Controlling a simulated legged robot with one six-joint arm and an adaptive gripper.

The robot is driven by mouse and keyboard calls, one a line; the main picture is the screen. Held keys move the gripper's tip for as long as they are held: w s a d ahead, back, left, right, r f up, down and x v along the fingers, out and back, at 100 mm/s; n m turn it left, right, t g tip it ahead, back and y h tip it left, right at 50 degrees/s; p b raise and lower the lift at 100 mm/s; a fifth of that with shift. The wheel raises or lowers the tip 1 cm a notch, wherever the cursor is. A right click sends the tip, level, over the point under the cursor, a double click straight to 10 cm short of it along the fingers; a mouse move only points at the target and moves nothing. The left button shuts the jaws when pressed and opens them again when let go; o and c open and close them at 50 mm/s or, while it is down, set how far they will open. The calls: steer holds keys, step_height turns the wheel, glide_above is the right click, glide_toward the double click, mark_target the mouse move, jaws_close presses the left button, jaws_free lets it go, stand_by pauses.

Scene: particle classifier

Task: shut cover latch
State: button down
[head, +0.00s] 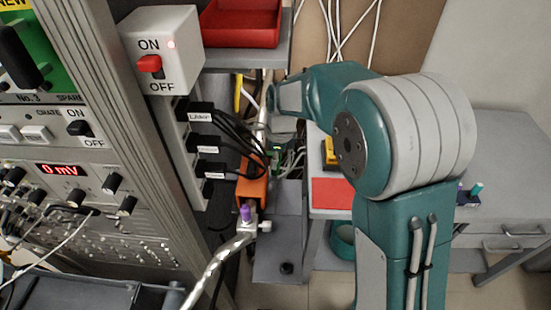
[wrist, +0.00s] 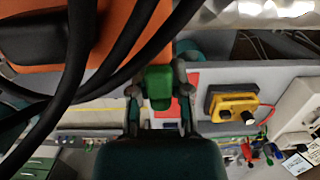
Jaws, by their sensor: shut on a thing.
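The orange cover (head: 251,186) stands upright beside the rack, behind black cables. It fills the top left of the wrist view (wrist: 112,35). A green latch (wrist: 158,82) sits at the lower edge of the orange cover. My gripper (wrist: 158,92) has one finger on each side of the green latch and is shut on it. In the head view my arm reaches in from the right, and the fingertips are too small and partly hidden to make out.
Black cables (head: 235,140) loop from the labelled plugs across the orange cover, close to my gripper. A switch box (head: 163,50) with a red switch stands above. A yellow box (wrist: 235,104) lies to the right in the wrist view.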

steer(key=shift+f, duration=0.1)
steer(key=c, duration=0.6)
jaws_free()
steer(key=shift+w+a, duration=0.1)
steer(key=shift+a, duration=0.15)
steer(key=shift+o, duration=0.2)
